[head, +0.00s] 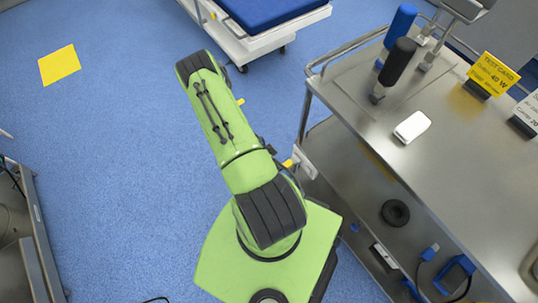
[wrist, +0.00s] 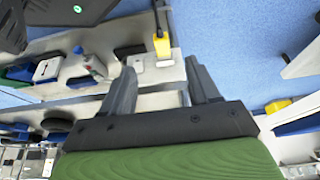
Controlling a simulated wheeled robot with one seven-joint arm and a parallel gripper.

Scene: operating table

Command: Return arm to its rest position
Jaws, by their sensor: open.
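My gripper (wrist: 160,92) shows in the wrist view with its two grey fingers spread apart and nothing between them. Past the fingers the wrist view shows blue floor and parts of metal furniture with objects on them. In the head view my green arm stands over the blue floor, left of the steel cart, folded and reaching toward the top of the picture. The gripper itself is hidden in the head view.
A steel cart (head: 440,165) on the right bears a blue-handled tool (head: 398,28), a black-handled tool (head: 398,62), a white box (head: 412,127) and a yellow test card (head: 492,74). A blue-padded table (head: 265,10) stands at the top. Floor on the left is clear around a yellow square (head: 59,65).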

